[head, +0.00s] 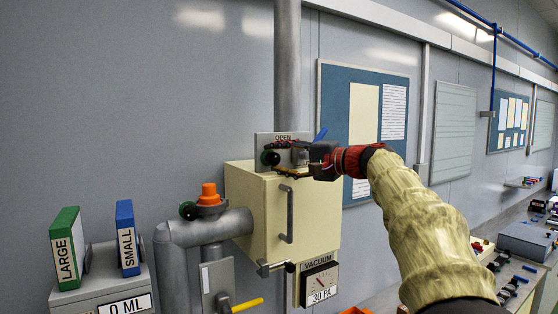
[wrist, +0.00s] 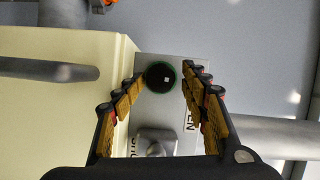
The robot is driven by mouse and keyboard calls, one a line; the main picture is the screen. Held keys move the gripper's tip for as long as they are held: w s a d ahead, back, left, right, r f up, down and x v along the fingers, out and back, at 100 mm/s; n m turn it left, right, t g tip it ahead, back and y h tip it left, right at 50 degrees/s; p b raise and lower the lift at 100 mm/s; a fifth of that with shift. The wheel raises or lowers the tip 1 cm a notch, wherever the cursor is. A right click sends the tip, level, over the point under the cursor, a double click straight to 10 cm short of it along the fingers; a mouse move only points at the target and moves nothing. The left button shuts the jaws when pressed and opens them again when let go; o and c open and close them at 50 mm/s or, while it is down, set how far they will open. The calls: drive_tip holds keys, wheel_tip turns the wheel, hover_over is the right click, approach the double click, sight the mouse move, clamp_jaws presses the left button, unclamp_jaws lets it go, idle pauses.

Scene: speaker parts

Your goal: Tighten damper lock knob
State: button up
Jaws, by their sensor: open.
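The damper lock knob (wrist: 161,75) is round and black with a green rim, on a grey plate (wrist: 148,105) in the wrist view. In the head view the knob (head: 270,158) is at the left of the plate (head: 263,139) marked OPEN, above the cream box. My gripper (wrist: 164,73) is open, with one padded finger on each side of the knob. Contact with the knob cannot be told. In the head view my gripper (head: 277,158) reaches in from the right and hides part of the plate.
The cream box (head: 254,220) with a vertical handle (head: 287,213) is just below my gripper. A grey pipe (head: 287,60) rises behind the plate. An orange knob (head: 209,195) and pipe elbow stand at left. A vacuum gauge (head: 319,282) hangs below the box.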

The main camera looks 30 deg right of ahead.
drive_tip(key=shift+s, duration=0.15)
drive_tip(key=v, duration=0.7)
drive_tip(key=shift+s+d, duration=0.25)
drive_tip(key=shift+s, duration=0.05)
